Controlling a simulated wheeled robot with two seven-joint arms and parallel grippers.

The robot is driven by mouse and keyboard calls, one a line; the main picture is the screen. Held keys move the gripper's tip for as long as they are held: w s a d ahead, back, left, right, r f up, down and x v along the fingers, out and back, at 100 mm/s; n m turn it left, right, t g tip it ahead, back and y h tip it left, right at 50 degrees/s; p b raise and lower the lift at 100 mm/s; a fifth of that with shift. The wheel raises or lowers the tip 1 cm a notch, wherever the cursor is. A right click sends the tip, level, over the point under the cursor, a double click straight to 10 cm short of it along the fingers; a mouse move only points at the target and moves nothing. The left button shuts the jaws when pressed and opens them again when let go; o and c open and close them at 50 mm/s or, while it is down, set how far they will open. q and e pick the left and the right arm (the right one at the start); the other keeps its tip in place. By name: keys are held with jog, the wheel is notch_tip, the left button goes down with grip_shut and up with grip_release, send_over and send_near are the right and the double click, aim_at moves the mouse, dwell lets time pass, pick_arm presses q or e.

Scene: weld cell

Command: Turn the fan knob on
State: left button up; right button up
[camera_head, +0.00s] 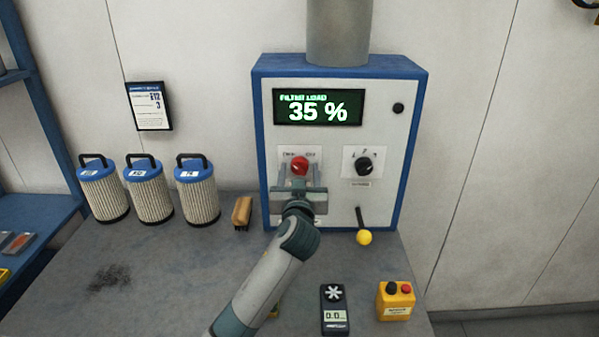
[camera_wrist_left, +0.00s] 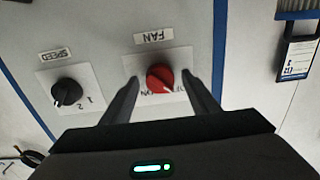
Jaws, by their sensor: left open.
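The red fan knob (camera_head: 300,165) sits on a white plate on the front of the control box (camera_head: 388,200). It also shows in the left wrist view as a red knob (camera_wrist_left: 159,77) beside a FAN label (camera_wrist_left: 153,36). A pale mark on its rim points down and slightly right there; the small print below is partly hidden. My left gripper (camera_head: 300,183) is in front of the knob in the head view. In the left wrist view, its open fingers (camera_wrist_left: 160,84) stand on either side of the knob, with gaps visible. My right gripper is out of view.
A black speed knob (camera_head: 363,166) is right of the fan knob, above a yellow-tipped lever (camera_head: 364,236). A display (camera_head: 318,107) reads filter load 35 %. Filters (camera_head: 148,195), a brush (camera_head: 242,212), a meter (camera_head: 334,308) and a yellow box (camera_head: 396,301) stand on the bench.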

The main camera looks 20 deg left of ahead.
pick_arm(q)
jog(key=c, duration=1)
jog(key=shift+c, duration=0.2)
